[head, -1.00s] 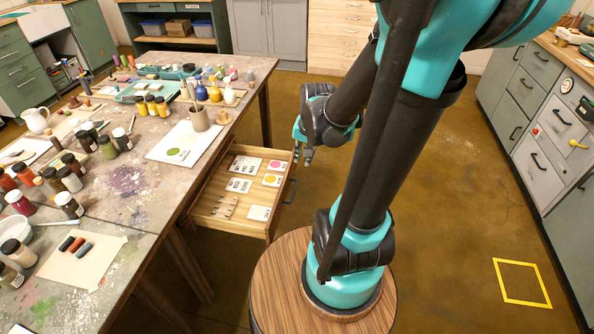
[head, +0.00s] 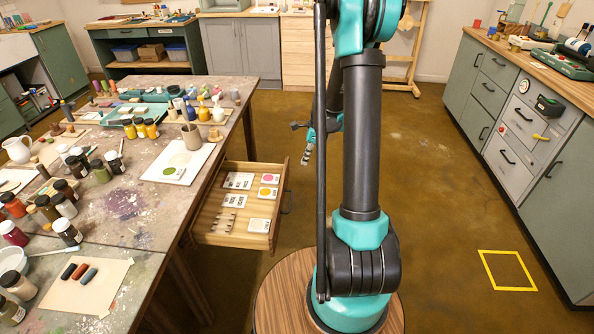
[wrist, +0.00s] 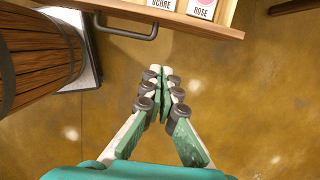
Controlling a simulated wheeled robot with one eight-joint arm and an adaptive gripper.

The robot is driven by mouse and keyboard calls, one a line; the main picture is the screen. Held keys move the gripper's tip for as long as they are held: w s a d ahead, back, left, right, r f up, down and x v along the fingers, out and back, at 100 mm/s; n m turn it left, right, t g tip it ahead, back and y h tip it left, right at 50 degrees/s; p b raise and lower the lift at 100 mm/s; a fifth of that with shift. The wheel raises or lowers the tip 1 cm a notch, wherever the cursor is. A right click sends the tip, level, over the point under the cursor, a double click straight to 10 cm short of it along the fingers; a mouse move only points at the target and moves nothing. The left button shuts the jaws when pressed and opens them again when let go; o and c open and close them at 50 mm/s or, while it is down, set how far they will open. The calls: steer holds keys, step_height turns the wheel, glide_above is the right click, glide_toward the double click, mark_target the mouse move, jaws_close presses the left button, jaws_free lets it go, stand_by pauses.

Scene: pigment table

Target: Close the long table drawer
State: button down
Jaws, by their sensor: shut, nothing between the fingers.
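The long table drawer (head: 234,239) is pulled out from the right side of the paint-stained table (head: 135,250). Several labelled cards and small pale pieces lie in it. Its dark bar handle (head: 287,198) is on the front face. In the wrist view the drawer front (wrist: 215,27) and the handle (wrist: 128,34) show at the top. My gripper (wrist: 162,72) is shut and empty, apart from the handle, over bare floor. In the head view my gripper (head: 305,160) is to the right of the drawer, beyond its far corner, partly hidden by my arm.
Jars, a cup (head: 191,136) and a white sheet (head: 180,165) stand or lie on the table. Grey cabinets (head: 510,110) line the right side. The floor (head: 430,200) between is open. A wooden barrel-like body (wrist: 40,60) shows at left in the wrist view.

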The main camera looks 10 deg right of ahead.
steer(key=w+a+f, duration=0.2)
steer(key=a+f, duration=0.4)
steer(key=f, duration=0.3)
steer(key=shift+a+f, duration=0.1)
stand_by(0.4)
steer(key=w+a, duration=0.4)
steer(key=a, duration=0.9)
steer(key=w+a, duration=0.4)
steer(key=a, duration=0.9)
steer(key=shift+w+a, duration=0.3)
steer(key=shift+a, duration=0.15)
